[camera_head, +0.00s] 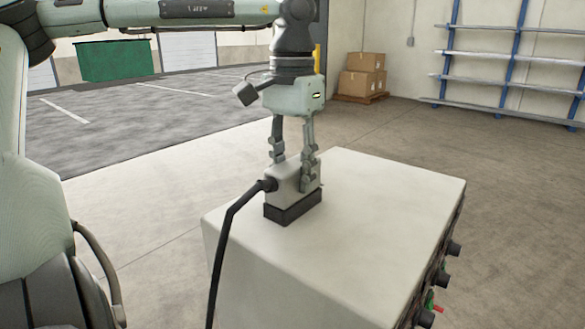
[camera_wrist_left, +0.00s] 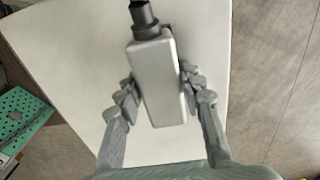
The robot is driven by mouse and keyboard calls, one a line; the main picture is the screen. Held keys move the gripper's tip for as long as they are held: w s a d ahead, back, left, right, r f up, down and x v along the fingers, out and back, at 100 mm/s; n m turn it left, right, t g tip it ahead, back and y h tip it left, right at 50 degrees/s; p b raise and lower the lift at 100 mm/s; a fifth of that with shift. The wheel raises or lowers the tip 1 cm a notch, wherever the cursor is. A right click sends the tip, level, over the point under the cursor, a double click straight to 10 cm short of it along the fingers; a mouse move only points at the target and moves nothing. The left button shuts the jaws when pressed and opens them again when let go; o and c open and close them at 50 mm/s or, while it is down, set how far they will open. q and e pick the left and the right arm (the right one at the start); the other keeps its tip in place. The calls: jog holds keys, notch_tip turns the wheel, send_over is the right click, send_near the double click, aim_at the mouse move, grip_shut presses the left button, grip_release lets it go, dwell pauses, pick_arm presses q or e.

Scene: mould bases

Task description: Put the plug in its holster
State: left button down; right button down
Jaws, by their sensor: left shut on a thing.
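The plug (camera_head: 285,182) is a light grey block with a black cable coming out of its side, above the top of a white box (camera_head: 385,205). A black part (camera_head: 293,208) shows under the grey block; I cannot tell whether it is the plug's lower end or the holster. My left gripper (camera_head: 295,170) points down and is shut on the plug, one finger on each side. In the left wrist view the plug (camera_wrist_left: 160,85) sits between both fingers, cable fitting at the top. I cannot make out a separate holster. My right gripper is not in view.
The black cable (camera_head: 223,245) hangs over the box's left edge. Dark knobs (camera_head: 442,280) stick out of the box's right side. The box top around the plug is bare. Cartons (camera_head: 362,75) and a blue-post shelf (camera_head: 510,60) stand far back.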

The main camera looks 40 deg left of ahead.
pick_arm(q)
jog(key=c, duration=0.9)
grip_release()
notch_tip(320, 180, up, 12)
